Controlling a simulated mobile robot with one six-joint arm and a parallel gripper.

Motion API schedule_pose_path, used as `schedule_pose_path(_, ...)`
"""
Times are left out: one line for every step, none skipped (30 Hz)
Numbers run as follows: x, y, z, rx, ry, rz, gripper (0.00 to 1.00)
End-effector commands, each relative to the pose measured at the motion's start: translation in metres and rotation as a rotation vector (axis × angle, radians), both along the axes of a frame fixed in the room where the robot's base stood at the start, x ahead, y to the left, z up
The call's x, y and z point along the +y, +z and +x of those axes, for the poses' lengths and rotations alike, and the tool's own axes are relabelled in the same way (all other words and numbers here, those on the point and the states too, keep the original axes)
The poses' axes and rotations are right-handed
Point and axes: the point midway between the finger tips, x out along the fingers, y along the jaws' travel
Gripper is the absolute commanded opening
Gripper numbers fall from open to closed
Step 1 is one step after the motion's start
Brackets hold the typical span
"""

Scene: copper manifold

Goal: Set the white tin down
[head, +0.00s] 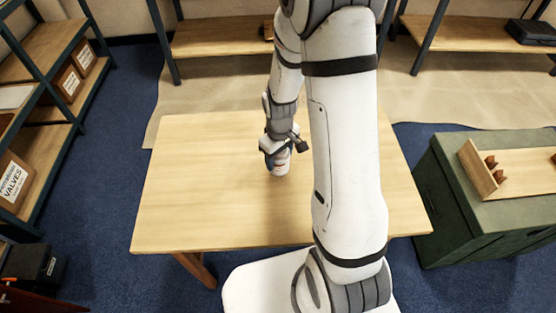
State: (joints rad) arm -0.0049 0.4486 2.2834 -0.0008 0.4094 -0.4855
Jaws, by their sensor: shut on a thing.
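The white tin (281,169) is in my gripper (278,152), over the middle of the wooden table (190,180). The tin is a small white cylinder with some dark or coloured marking near its top, and it looks roughly upright. My gripper is shut on it from above. The gripper and wrist cover the tin's upper part. I cannot tell from this view whether the tin's base touches the tabletop or hangs just above it.
The tabletop is otherwise bare, though my arm hides part of its right side. A green cabinet (450,205) with a wooden tray (480,170) holding small copper-coloured pieces stands at right. Shelves with boxes (14,180) stand at left, and more shelves (220,38) at the back.

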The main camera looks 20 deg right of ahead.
Motion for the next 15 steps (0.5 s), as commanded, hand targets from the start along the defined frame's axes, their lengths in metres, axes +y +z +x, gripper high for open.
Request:
schedule_pose_path(0.000, -0.009, -0.001, 0.004, 0.000, 0.000, 0.28)
schedule_pose_path(0.000, -0.013, -0.001, 0.004, 0.000, 0.000, 0.28)
schedule_pose_path(0.000, -0.018, 0.000, 0.003, 0.000, -0.001, 0.28)
schedule_pose_path(0.000, -0.021, -0.001, 0.004, 0.000, 0.000, 0.28)
schedule_pose_path(0.000, -0.023, 0.000, 0.003, 0.000, -0.001, 0.28)
schedule_pose_path(0.000, -0.026, 0.000, 0.001, 0.000, 0.000, 0.28)
schedule_pose_path(0.000, -0.027, 0.000, 0.000, 0.000, 0.000, 0.28)
schedule_pose_path(0.000, -0.027, 0.000, 0.000, 0.000, 0.000, 0.28)
schedule_pose_path(0.000, -0.028, 0.000, 0.000, 0.000, 0.000, 0.28)
schedule_pose_path(0.000, -0.027, 0.000, -0.001, 0.001, 0.000, 0.28)
schedule_pose_path(0.000, -0.027, 0.000, -0.001, 0.001, 0.000, 0.28)
schedule_pose_path(0.000, -0.027, 0.000, -0.001, 0.001, 0.000, 0.28)
schedule_pose_path(0.000, -0.027, 0.000, -0.001, 0.001, 0.000, 0.28)
schedule_pose_path(0.000, -0.027, 0.000, -0.001, 0.001, 0.000, 0.28)
schedule_pose_path(0.000, -0.028, 0.000, -0.001, 0.001, 0.000, 0.28)
